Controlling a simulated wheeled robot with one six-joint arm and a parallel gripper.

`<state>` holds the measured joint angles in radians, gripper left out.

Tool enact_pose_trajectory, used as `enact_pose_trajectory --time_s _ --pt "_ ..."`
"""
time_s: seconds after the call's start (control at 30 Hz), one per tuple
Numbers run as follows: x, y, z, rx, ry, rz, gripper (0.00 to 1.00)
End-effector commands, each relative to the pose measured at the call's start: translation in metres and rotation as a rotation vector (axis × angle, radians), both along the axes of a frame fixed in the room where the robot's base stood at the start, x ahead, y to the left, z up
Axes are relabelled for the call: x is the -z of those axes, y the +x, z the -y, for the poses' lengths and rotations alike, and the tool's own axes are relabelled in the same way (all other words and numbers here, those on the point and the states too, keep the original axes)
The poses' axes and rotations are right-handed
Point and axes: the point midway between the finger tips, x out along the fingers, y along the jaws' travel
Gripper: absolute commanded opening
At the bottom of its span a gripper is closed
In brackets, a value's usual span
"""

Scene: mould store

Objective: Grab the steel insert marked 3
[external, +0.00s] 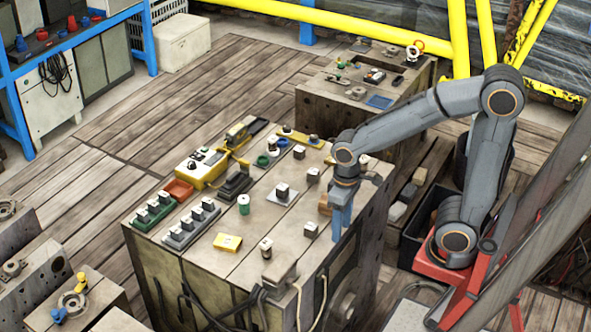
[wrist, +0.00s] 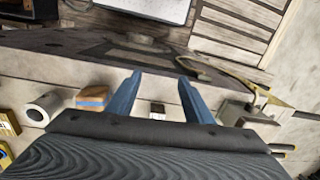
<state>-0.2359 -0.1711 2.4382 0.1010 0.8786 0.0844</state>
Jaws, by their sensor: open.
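Several small steel inserts with dark tops stand on the bench top. One (external: 310,230) is near the right edge, close to my gripper, another (external: 312,176) is farther back, and one (external: 282,190) sits on a pale plate. Their markings are too small to read, so I cannot tell which is marked 3. My gripper (external: 340,228) points down at the bench's right edge with blue fingers. In the wrist view my gripper (wrist: 160,88) is open and empty; a small insert (wrist: 157,108) shows between the fingers, apart from them.
A green rack (external: 140,224) and a grey rack (external: 178,243) hold several similar inserts at the left. A yellow box (external: 228,243) and a vice (external: 280,272) are toward the front.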

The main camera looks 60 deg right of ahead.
Motion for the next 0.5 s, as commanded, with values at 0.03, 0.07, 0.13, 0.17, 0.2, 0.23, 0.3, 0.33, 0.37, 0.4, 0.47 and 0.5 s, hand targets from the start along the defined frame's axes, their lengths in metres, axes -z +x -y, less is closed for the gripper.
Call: enact_pose_trajectory --time_s 0.03,0.07,0.13,0.17,0.2,0.23,0.3,0.33,0.37,0.4,0.47,0.5 --pt "-0.017 0.019 0.004 0.076 0.007 -0.016 0.47" --pt "-0.024 0.031 0.007 0.123 0.011 -0.026 0.47" --pt "-0.038 0.059 0.015 0.234 0.022 -0.046 0.47" --pt "-0.043 0.071 0.019 0.280 0.028 -0.055 0.47" --pt "-0.049 0.087 0.025 0.342 0.034 -0.067 0.47" --pt "-0.053 0.099 0.030 0.389 0.039 -0.077 0.47" --pt "-0.062 0.126 0.044 0.497 0.052 -0.098 0.47" --pt "-0.065 0.137 0.051 0.543 0.057 -0.106 0.47" --pt "-0.068 0.148 0.058 0.588 0.062 -0.117 0.47" --pt "-0.071 0.162 0.068 0.650 0.071 -0.130 0.47" --pt "-0.075 0.182 0.085 0.742 0.082 -0.149 0.47" --pt "-0.076 0.195 0.097 0.802 0.090 -0.162 0.47"
